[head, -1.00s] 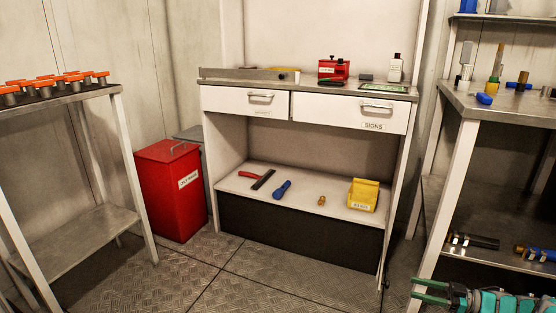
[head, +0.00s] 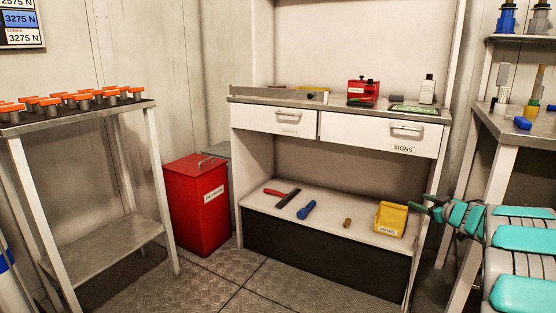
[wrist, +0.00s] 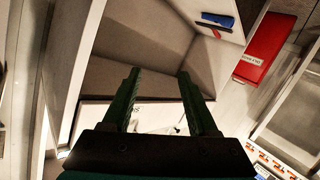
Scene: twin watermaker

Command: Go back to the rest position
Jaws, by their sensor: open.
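My gripper (head: 432,205) is at the right of the head view, in front of the workbench's right side and close to the yellow bin (head: 390,219) in the picture. In the wrist view my gripper (wrist: 160,75) has its two green fingers apart, with nothing held between them. My teal and grey arm reaches in from the right edge. The white workbench (head: 283,121) has two shut drawers, and the right one (head: 383,135) is labelled SIGNS.
A red bin (head: 197,205) stands left of the workbench. A table with orange-topped parts (head: 152,103) is at left, and a metal bench (head: 530,127) at right. The lower shelf holds a red-handled tool (head: 282,196) and a blue tool (head: 306,210). Floor (head: 205,287) is clear in front.

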